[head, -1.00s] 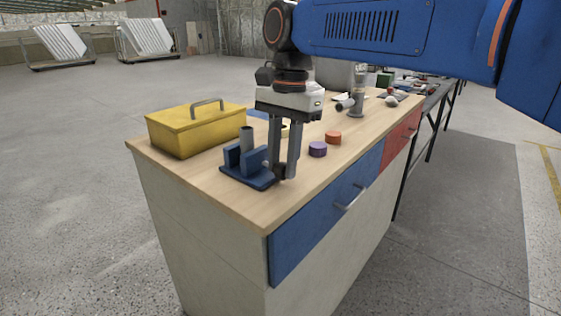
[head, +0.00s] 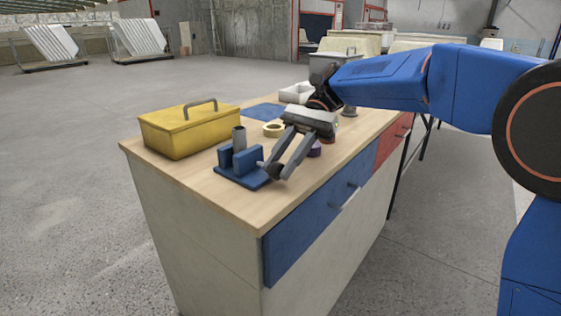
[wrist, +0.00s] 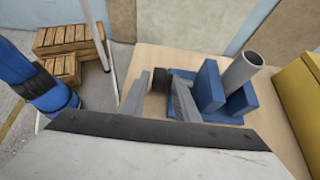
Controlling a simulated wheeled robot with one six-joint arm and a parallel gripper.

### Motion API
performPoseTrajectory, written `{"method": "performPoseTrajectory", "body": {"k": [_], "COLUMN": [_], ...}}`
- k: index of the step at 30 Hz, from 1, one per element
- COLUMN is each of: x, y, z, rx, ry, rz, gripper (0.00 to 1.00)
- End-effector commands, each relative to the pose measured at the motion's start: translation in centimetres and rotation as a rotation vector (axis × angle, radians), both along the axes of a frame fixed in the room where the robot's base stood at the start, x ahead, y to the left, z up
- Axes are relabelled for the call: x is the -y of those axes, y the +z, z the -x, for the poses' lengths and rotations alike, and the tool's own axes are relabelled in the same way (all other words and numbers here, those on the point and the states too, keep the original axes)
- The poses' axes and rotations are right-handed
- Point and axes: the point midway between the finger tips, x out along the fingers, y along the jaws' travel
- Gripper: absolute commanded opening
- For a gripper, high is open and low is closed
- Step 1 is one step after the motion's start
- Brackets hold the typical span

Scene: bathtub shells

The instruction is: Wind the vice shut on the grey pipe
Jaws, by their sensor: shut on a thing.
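The blue vice (head: 243,180) stands on the near left end of the wooden worktop, with two upright blue jaws. The grey pipe (head: 239,136) stands upright between the jaws; its lower part is hidden by them in the head view. In the wrist view the pipe (wrist: 245,67) rises beside the jaws (wrist: 209,86); I cannot tell whether both touch it. My gripper (head: 275,171) reaches down at a slant on the vice's right side. Its fingers are shut on the dark vice handle (wrist: 160,79), at the end of the screw.
A yellow toolbox (head: 188,130) stands close behind the vice. A yellow tape ring (head: 273,129), a purple piece (head: 315,150) and a blue mat (head: 262,111) lie farther back. The worktop's front edge is close to my gripper.

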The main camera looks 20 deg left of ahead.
Motion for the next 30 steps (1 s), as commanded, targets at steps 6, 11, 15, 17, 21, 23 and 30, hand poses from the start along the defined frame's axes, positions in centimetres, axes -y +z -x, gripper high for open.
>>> {"method": "performPoseTrajectory", "body": {"k": [6,11,15,17,21,23,30], "x": [0.34,0.35,0.35,0.35,0.35,0.36,0.35], "y": [-0.47,-0.6,-0.65,-0.64,-0.63,-0.63,-0.63], "z": [-0.06,-0.05,-0.07,-0.07,-0.06,-0.06,-0.06], "rx": [-0.114,-0.162,-0.182,-0.187,-0.19,-0.19,-0.189], "ry": [0.003,0.004,0.003,0.004,0.004,0.004,0.004], "rz": [-0.035,-0.055,-0.064,-0.067,-0.067,-0.067,-0.067], "gripper": [0.06,0.06,0.06,0.06,0.06,0.06,0.35]}}
